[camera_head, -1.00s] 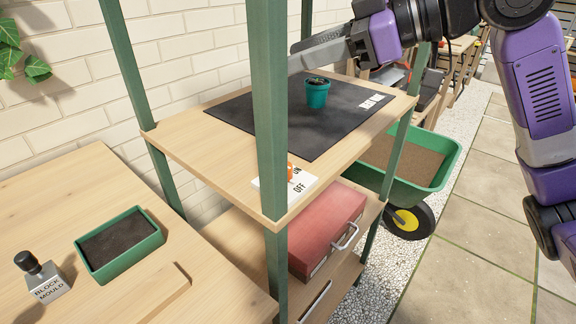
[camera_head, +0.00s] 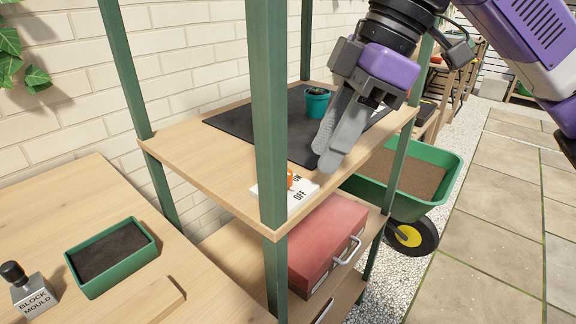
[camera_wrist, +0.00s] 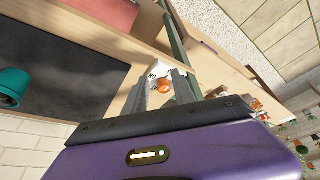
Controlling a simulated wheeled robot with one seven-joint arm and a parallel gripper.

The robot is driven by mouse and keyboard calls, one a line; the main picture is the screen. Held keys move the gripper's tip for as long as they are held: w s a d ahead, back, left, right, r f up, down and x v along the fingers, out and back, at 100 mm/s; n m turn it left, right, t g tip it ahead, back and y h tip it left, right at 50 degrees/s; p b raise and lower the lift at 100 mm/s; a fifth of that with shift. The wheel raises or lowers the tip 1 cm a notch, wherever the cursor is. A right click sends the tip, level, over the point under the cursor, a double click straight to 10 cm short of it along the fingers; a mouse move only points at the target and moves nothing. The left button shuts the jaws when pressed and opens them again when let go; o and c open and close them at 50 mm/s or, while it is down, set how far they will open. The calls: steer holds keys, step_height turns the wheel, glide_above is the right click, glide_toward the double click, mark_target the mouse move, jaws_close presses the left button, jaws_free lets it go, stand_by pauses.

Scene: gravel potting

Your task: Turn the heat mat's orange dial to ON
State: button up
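The orange dial (camera_head: 290,179) sits on a white plate (camera_head: 302,194) at the shelf's front corner, with ON and OFF printed on it. The green post hides part of both in the head view. Which way the dial points I cannot tell. The dark heat mat (camera_head: 232,125) lies flat behind it on the shelf. My gripper (camera_head: 325,158) hangs tilted down above the shelf, up and right of the dial and apart from it. In the wrist view, the dial (camera_wrist: 165,86) shows in the gap between my open, empty fingers (camera_wrist: 163,80).
A green post (camera_head: 268,110) rises at the shelf's front corner, left of the dial. A teal pot (camera_head: 316,104) stands on the mat. A red box (camera_head: 325,240) is on the shelf below. A green wheelbarrow (camera_head: 435,188) stands right; a black-filled green tray (camera_head: 112,250) sits left.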

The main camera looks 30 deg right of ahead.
steer(key=a, duration=0.1)
steer(key=w+a+f, duration=0.1)
steer(key=a, duration=0.1)
steer(key=w+a+b, duration=0.1)
steer(key=shift+w+a+f, duration=0.1)
steer(key=shift+a+f, duration=0.05)
steer(key=shift+f, duration=0.2)
steer(key=shift+w+a+f, duration=0.1)
steer(key=shift+a+f, duration=0.15)
steer(key=shift+f, duration=0.3)
jaws_close()
